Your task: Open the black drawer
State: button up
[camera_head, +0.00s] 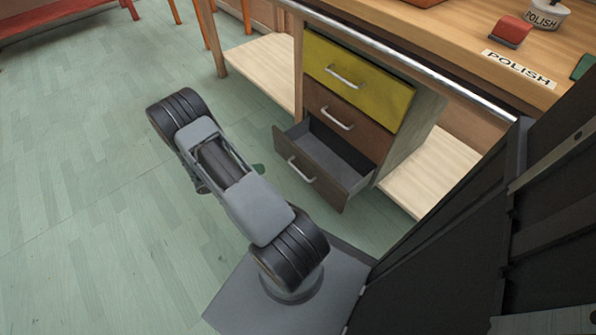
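The bottom drawer (308,178) of the cabinet, with a very dark brown front, looks like the black drawer. It stands pulled out, its dark grey inside showing from above and empty where visible. Its pale bar handle (301,170) is on the front, facing my arm. My arm is folded to the left of the drawer. My gripper cannot be made out; the arm links hide the space beneath them, and I cannot tell whether it touches the handle.
Above it, the yellow drawer (380,87) and brown drawer (362,126) are shut. The wooden bench top (440,35) carries a red block (511,31) and a pot labelled POLISH (545,14). The green floor (70,220) at left is clear.

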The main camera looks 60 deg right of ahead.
aim_at(298, 170)
jog(key=s+d+f+n+t+h, duration=0.1)
jog(key=s+d+f+n, duration=0.1)
jog(key=f+n, duration=0.3)
jog(key=s+d+f+n+t+h, duration=0.1)
jog(key=s+f+n+h, duration=0.1)
jog(key=f+n, duration=0.3)
jog(key=shift+m, duration=0.5)
jog(key=shift+f+b+x, duration=0.2)
jog(key=shift+b+x, duration=0.4)
jog(key=shift+x, duration=1.7)
jog(key=shift+f+b+x, duration=0.25)
jog(key=shift+b+x, duration=0.4)
jog(key=shift+x, duration=1.6)
jog(key=shift+f+b+x, duration=0.2)
jog(key=shift+b+x, duration=0.4)
jog(key=shift+x, duration=1.7)
jog(key=shift+w, duration=0.2)
jog(key=shift+a, duration=0.1)
jog(key=shift+c, duration=0.3)
grip_shut()
